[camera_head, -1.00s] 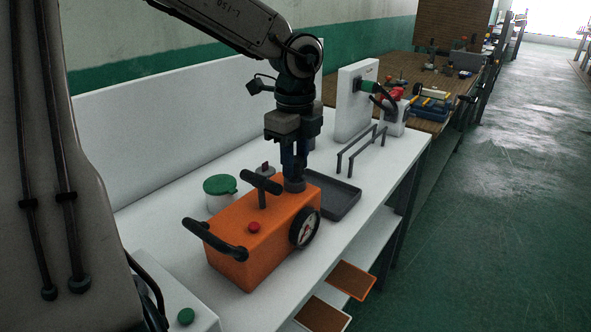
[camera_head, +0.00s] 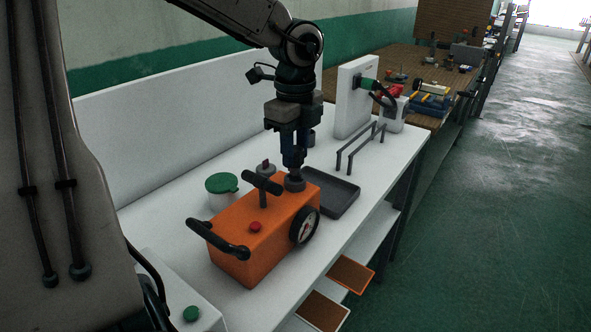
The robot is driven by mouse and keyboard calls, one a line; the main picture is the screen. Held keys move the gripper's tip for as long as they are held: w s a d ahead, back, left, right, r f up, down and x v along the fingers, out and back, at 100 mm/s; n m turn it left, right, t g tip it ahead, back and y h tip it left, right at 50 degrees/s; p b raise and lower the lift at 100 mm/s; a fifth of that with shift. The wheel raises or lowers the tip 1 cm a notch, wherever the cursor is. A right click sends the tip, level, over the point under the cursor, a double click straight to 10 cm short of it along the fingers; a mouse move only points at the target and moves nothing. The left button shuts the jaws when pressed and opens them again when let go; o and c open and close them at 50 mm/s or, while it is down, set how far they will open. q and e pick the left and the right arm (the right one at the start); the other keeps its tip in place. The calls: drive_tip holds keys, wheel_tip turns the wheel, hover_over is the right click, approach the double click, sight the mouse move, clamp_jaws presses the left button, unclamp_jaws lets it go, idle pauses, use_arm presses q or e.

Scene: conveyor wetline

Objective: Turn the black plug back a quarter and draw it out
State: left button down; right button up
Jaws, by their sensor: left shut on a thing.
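The orange box (camera_head: 245,262) stands on the white bench. The black plug (camera_head: 295,184) is at the far right corner of its top, upright, and its lower end meets the box top. My left gripper (camera_head: 294,166) points straight down over that corner, with its fingers shut on the plug. The fingers line up one behind the other in this view, so the grip itself is partly hidden. The box also carries a black T-handle (camera_head: 262,184), a red button (camera_head: 255,226), a round gauge (camera_head: 305,225) and a black bar handle (camera_head: 217,238). My right gripper is not in view.
A dark grey tray (camera_head: 345,207) lies just right of the box. A white jar with a green lid (camera_head: 221,183) stands behind it on the left. A metal rail (camera_head: 360,150) and a white upright panel (camera_head: 352,105) stand farther back.

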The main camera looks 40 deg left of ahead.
use_arm(q)
wheel_tip(320, 180, up, 5)
drive_tip(key=p, duration=0.5)
idle(0.3)
